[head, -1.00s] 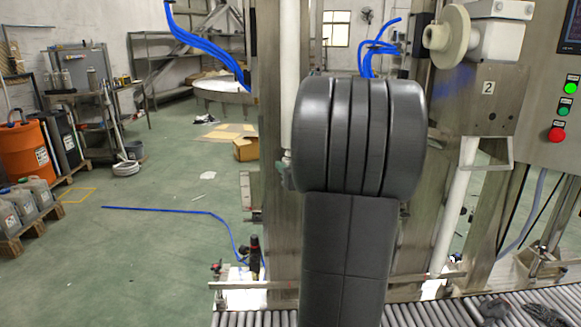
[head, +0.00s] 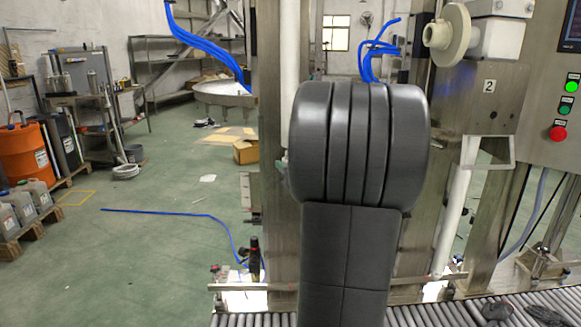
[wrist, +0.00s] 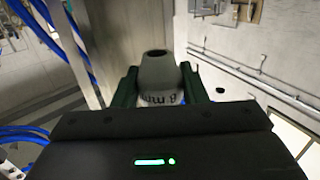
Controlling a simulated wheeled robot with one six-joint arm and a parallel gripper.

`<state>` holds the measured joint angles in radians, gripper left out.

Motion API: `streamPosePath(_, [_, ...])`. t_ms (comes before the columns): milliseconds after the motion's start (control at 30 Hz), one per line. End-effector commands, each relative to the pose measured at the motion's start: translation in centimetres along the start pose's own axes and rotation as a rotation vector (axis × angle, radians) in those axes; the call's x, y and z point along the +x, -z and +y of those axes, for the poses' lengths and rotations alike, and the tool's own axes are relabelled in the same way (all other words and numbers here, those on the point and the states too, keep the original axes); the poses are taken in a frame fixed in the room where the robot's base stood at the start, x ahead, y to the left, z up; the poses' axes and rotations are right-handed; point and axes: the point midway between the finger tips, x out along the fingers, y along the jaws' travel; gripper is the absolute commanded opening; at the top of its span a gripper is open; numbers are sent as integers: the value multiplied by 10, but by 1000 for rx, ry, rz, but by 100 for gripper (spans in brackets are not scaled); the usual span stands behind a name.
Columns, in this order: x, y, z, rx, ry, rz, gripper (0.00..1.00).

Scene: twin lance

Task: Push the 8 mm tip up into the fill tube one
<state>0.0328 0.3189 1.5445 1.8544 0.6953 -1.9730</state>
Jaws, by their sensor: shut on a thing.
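In the wrist view my gripper (wrist: 158,88) is shut on the 8 mm tip (wrist: 157,68), a grey tapered piece with a dark round opening at its top. A white band with partly hidden "mm" lettering shows low on it between the green fingers. The tip's lower part is hidden behind the dark gripper body. In the head view my own arm covers the middle, so my gripper and the tip are hidden there. A white vertical tube (head: 290,45) stands left of my arm; its lower end is hidden. I cannot tell whether it is fill tube one.
A steel filling frame with a plate marked 2 (head: 488,86) and a white tube (head: 458,205) stands to the right. The control panel (head: 555,90) is at the far right. A roller conveyor (head: 250,320) runs along the front. Blue hoses (head: 205,45) hang at upper left.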

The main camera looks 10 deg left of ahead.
Motion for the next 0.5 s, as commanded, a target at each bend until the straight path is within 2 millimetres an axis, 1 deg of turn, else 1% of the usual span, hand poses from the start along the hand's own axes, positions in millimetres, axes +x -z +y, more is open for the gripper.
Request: streamPosePath(500, [0,10,0,0,0,1,10])
